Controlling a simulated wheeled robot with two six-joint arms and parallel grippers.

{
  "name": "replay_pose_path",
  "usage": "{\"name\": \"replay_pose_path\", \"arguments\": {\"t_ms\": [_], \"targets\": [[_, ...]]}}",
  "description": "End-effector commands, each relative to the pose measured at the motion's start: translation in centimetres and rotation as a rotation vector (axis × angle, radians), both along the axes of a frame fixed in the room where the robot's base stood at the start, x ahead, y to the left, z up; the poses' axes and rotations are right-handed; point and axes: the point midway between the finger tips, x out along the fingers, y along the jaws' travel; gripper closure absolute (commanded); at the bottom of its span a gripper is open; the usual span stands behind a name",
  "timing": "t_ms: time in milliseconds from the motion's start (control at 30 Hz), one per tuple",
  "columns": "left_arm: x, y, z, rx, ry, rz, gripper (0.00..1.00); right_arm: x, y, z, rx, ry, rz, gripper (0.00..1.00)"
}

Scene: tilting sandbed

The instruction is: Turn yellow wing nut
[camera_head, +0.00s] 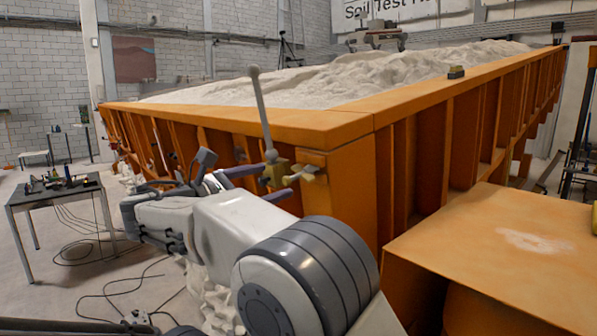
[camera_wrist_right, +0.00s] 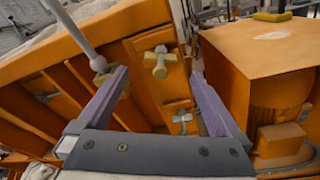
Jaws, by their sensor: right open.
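The yellow wing nut (camera_head: 307,173) sticks out from the orange corner post of the sandbed in the head view. My right gripper (camera_head: 280,179) is open and points at the post. In the wrist view its purple fingers (camera_wrist_right: 160,75) stand on either side of the wing nut, with nothing held between them. I cannot tell the exact gap in depth. A brass fitting (camera_head: 275,171) with a grey lever stands left of the wing nut. My left gripper is not seen.
A second, smaller cross-shaped knob (camera_wrist_right: 182,117) sits lower on the post. The grey lever (camera_head: 262,112) rises close to my right gripper. An orange box (camera_head: 500,240) stands to the right. A grey table (camera_head: 63,191) with small items is at left.

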Motion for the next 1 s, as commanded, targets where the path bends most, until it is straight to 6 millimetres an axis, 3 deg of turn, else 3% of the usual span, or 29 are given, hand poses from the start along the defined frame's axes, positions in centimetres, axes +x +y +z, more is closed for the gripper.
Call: {"name": "replay_pose_path", "arguments": {"t_ms": [400,867,1000], "targets": [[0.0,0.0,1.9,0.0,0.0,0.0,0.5,4.8,-5.7,0.1,0.002,0.002,-0.001,0.0],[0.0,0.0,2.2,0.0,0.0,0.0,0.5,5.7,-6.8,-0.1,0.004,0.001,0.002,0.0],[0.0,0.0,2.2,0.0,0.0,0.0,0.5,5.7,-6.8,-0.1,0.004,0.001,0.002,0.5]]}}
